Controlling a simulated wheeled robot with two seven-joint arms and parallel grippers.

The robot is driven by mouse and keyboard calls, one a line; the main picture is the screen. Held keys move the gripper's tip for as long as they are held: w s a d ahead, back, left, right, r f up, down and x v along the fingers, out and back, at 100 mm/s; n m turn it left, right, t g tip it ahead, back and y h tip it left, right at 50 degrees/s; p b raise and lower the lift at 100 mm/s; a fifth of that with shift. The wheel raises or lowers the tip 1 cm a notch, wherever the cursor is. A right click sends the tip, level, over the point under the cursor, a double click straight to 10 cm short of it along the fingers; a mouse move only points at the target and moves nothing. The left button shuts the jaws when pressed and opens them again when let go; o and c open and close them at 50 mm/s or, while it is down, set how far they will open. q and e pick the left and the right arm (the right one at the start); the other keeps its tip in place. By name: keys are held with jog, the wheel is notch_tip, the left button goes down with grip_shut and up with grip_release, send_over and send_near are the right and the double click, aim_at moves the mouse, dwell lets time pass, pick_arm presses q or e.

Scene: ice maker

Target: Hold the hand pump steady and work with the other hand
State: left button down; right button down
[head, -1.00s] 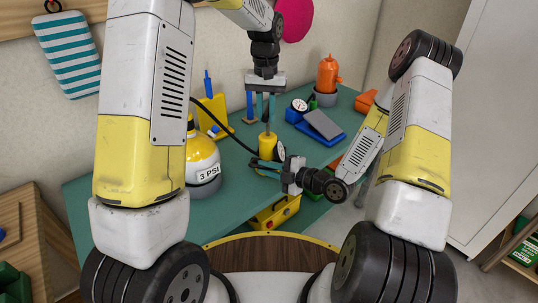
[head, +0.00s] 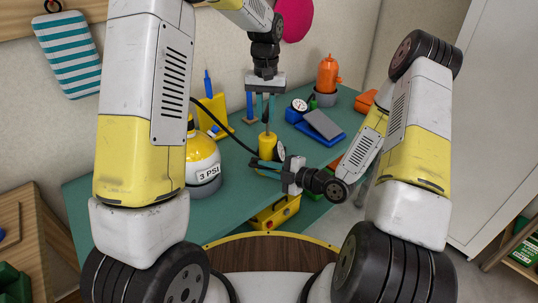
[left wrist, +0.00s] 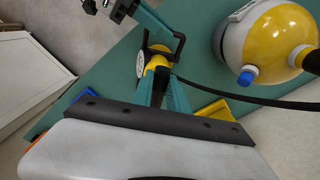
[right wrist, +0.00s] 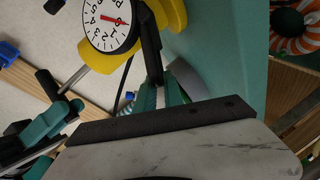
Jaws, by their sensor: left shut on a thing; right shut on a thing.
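The yellow hand pump (head: 267,149) stands upright on the green bench, with a round white gauge on its side. My left gripper (head: 265,112) points straight down above it and is shut on the dark pump handle, whose rod shows between the fingers. My right gripper (head: 256,164) reaches in from the right, low at the pump, and is shut on a black bar by the pump body. In the right wrist view the pump gauge (right wrist: 109,24) shows a red needle. In the left wrist view the pump body (left wrist: 158,61) is partly hidden by my fingers.
A yellow and grey tank (head: 203,165) marked 3 PSI stands left of the pump, a black hose (head: 232,135) running between them.

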pick_arm(q)
jog(key=shift+r, duration=1.15)
jog(key=shift+f, duration=2.75)
jog(key=c, duration=1.3)
grip_release()
jog(key=shift+r, duration=3.5)
notch_tip(320, 180, up, 7)
send_over(266, 140)
jog(key=shift+r, duration=0.1)
